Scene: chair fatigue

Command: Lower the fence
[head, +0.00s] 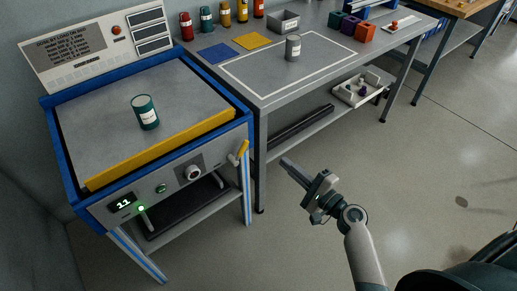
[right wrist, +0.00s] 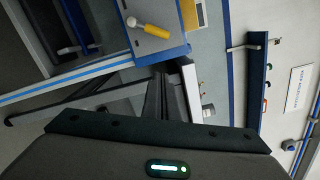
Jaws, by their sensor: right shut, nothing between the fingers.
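The fence is a yellow bar (head: 163,149) along the front edge of the blue-framed machine's grey top (head: 86,103). It stands raised above the edge. A yellow-handled lever (head: 240,152) sits at the machine's front right corner; its yellow handle also shows in the right wrist view (right wrist: 155,31). A dark green can with a white label (head: 146,114) stands upright on the grey top. My right gripper (head: 285,161) is shut and empty, to the right of and a little below the lever, apart from it. My left gripper is not in view.
The front panel has a display reading 11 (head: 123,202), a green light and a knob (head: 193,173). To the right, a grey bench (head: 269,99) holds a grey can (head: 293,48), coloured blocks and bottles. The floor (head: 420,180) around my right arm is clear.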

